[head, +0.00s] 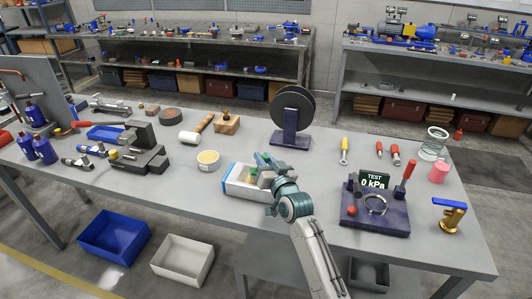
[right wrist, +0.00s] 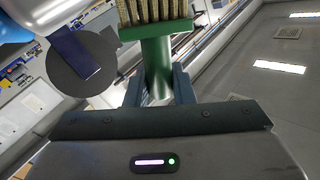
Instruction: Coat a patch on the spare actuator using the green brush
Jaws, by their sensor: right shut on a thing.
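My right gripper (head: 264,166) is low over the white tray with a blue edge (head: 232,192), at the middle front of the bench. In the right wrist view its fingers (right wrist: 158,88) are shut on the handle of the green brush (right wrist: 158,58). The brush's tan bristles (right wrist: 150,10) point to the top of that view, with nothing seen touching them. In the head view the gripper hides most of the brush and part of the tray. I cannot tell for sure which object is the spare actuator. My left gripper is not in view.
A round tub with a cream top (head: 208,161) stands left of the tray. A dark spool on a stand (head: 291,117) is behind it. A test fixture reading 0 kPa (head: 375,212) is to the right. A dark vise-like block (head: 140,155) is left. Bench between spool and fixture is clear.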

